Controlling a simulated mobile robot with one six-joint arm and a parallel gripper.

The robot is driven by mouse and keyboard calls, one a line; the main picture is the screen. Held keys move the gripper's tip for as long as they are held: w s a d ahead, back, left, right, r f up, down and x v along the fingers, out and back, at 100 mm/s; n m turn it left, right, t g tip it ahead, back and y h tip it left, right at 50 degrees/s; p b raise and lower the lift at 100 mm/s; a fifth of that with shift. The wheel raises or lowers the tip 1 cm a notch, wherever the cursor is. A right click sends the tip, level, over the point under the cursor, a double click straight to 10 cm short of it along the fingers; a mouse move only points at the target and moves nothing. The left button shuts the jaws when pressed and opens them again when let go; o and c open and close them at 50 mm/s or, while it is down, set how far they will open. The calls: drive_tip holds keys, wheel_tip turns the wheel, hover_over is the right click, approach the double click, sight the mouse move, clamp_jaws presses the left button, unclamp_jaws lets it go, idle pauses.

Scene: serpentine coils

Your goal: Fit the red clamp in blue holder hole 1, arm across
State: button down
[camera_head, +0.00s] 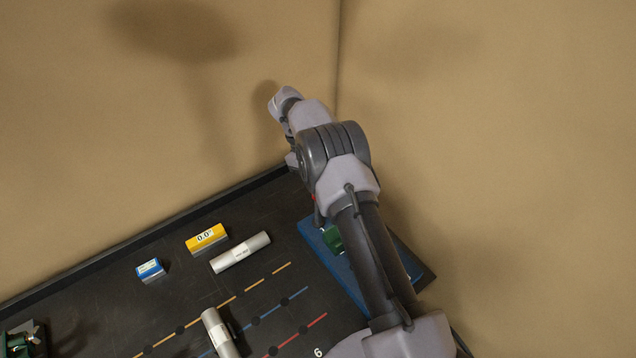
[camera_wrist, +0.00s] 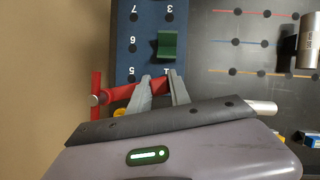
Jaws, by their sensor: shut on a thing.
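The red clamp (camera_wrist: 97,100) is held between the fingers of my gripper (camera_wrist: 160,84) in the wrist view. Its bar lies across the picture and its long arm with a round metal pin stands out to the left. The blue holder (camera_wrist: 122,45) has two columns of numbered holes, and the clamp is over its near end, by numbers 5 and 1. Hole 1 is hidden behind the gripper and clamp; I cannot tell whether the clamp touches the holder. In the head view my arm hides most of the blue holder (camera_head: 315,236) and the gripper.
A green clamp (camera_wrist: 167,44) stands in the holder, near number 2. On the dark table are a yellow block (camera_head: 206,238), a small blue block (camera_head: 150,270), silver cylinders (camera_head: 240,252) and coloured lines with holes. Tan walls stand close behind and right.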

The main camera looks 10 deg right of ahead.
drive_tip(key=shift+f, duration=0.25)
drive_tip(key=c, duration=1.1)
unclamp_jaws()
